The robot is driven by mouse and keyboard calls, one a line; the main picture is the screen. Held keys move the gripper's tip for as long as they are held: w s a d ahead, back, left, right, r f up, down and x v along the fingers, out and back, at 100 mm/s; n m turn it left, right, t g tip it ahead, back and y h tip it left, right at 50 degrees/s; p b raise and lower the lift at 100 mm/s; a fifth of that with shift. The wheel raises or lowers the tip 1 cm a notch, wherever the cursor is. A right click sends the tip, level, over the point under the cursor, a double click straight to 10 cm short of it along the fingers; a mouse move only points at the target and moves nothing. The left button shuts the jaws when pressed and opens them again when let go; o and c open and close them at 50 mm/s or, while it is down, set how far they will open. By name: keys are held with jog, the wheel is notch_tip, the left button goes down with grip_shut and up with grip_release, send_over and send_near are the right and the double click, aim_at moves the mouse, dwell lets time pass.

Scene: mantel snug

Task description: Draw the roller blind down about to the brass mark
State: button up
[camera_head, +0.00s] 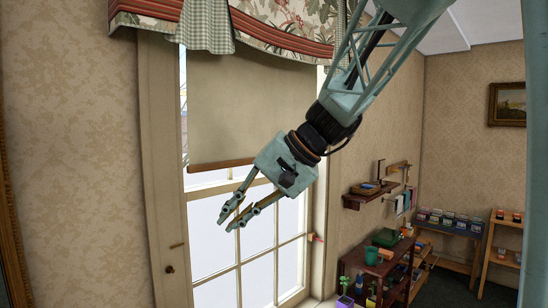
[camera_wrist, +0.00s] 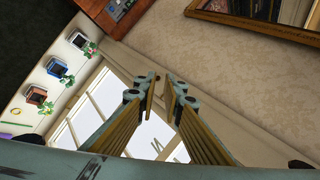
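The beige roller blind (camera_head: 235,110) hangs partway down the window, with a brown bottom bar (camera_head: 222,165) along its lower edge. The bar's right end is hidden behind my gripper. A small brownish mark (camera_head: 177,245) is on the left window frame, well below the bar; it may be the brass mark. My gripper (camera_head: 231,223) is in front of the panes, its fingertips below the bar and apart from the blind. In the wrist view the fingers (camera_wrist: 163,85) have a narrow empty gap between them. The blind is not clearly visible there.
A patterned valance (camera_head: 285,30) covers the blind's top. A round dark knob (camera_head: 170,269) is on the left frame, and a small reddish item (camera_head: 314,237) is at the right frame. Shelves (camera_head: 370,270) and a potted plant (camera_head: 345,290) stand at right.

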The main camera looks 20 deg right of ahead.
jog(key=w+d+r+m+t+p, duration=0.2)
jog(key=w+d+r+p, duration=0.15)
jog(key=w+d, duration=0.55)
jog(key=w+d+r+m+t+p, duration=0.2)
jog(key=w+d+m+t+p, duration=0.1)
jog(key=w+d, duration=0.8)
jog(key=w+d+r+m+t+h+p, duration=0.1)
jog(key=w+d+r+m+t+p, duration=0.2)
jog(key=w+d, duration=0.8)
jog(key=d, duration=0.6)
jog(key=shift+w+r, duration=0.25)
jog(key=shift+r, duration=0.05)
jog(key=shift+w, duration=0.15)
jog(key=shift+p+x, duration=1.7)
jog(key=shift+x, duration=4.95)
jog(key=shift+w+d+r, duration=0.1)
jog(key=shift+w+d, duration=0.05)
jog(key=shift+w, duration=0.05)
jog(key=shift+c, duration=0.2)
grip_shut()
